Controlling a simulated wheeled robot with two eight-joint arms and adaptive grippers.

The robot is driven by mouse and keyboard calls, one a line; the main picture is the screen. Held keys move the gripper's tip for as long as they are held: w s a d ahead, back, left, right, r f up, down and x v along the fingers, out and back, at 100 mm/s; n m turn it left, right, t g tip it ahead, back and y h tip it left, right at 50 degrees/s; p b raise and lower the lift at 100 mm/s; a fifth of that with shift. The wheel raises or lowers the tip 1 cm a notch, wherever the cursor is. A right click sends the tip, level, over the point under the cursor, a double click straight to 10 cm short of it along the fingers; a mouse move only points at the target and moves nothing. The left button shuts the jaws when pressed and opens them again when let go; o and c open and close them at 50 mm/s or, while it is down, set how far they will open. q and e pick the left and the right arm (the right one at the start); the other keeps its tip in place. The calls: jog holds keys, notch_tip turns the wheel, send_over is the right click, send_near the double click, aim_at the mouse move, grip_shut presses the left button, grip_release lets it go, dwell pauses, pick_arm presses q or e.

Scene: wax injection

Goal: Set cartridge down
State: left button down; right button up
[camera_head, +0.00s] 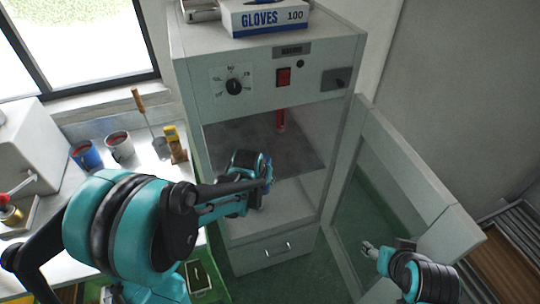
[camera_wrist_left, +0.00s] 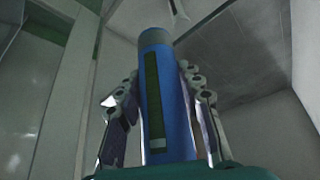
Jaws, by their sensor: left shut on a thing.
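My left gripper (camera_head: 266,176) reaches into the open front of the white cabinet (camera_head: 270,228). In the left wrist view its fingers (camera_wrist_left: 162,108) are shut around a blue cartridge (camera_wrist_left: 178,110) with a grey end and a long dark window strip. The cartridge stands roughly in line with the fingers, its grey end pointing away from the palm. In the head view the hand hides the cartridge, so I cannot tell whether its base touches a surface. My right gripper (camera_head: 369,248) is in front of the open glass door (camera_head: 385,190); its finger opening is too small to judge.
A red upright part (camera_head: 281,120) shows inside the cabinet. The door stands open to the right. A gloves box (camera_head: 264,18) is on top. Cups (camera_head: 120,147) and a yellow-topped item (camera_head: 174,145) stand on the left bench. A drawer (camera_head: 272,251) is below the chamber.

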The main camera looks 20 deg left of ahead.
pick_arm(q)
jog(key=w+b, duration=0.2)
jog(key=w, duration=0.8)
jog(key=shift+w, duration=0.35)
jog(key=shift+w+f+b, duration=0.1)
jog(key=shift+w+b, duration=0.4)
jog(key=shift+w, duration=0.75)
jog(key=shift+b+x, duration=0.6)
jog(key=shift+x, duration=0.35)
jog(key=shift+s, duration=0.15)
jog(key=c, duration=1)
grip_release()
jog(key=shift+c, duration=0.2)
jog(key=shift+o, duration=0.2)
